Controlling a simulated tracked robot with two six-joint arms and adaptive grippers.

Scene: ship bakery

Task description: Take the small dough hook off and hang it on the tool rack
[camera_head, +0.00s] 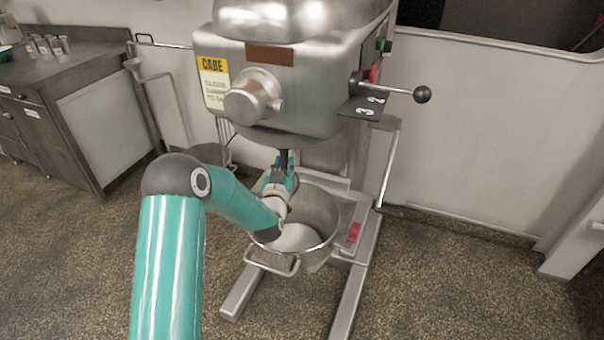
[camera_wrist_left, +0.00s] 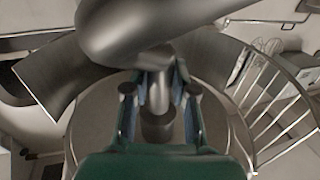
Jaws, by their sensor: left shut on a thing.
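My left gripper (camera_head: 280,178) is below the mixer head, above the bowl, shut on the metal dough hook. In the left wrist view its fingers (camera_wrist_left: 160,110) close on both sides of the hook's upright part. A thick, smooth curved metal piece (camera_wrist_left: 145,28), apparently the hook's body, fills the top of that view near the camera. In the head view the arm and gripper hide most of the hook. A dark shaft (camera_head: 283,157) shows between the gripper and the mixer head. I cannot tell whether they are joined. I cannot make out the tool rack for certain.
The mixer head (camera_head: 320,100) has a lever and crank on its right. The steel bowl (camera_head: 322,212) stands beneath, with pale content inside. A wire guard (camera_wrist_left: 275,100) stands beside it. A counter (camera_head: 75,75) is at the left. Floor is free at right.

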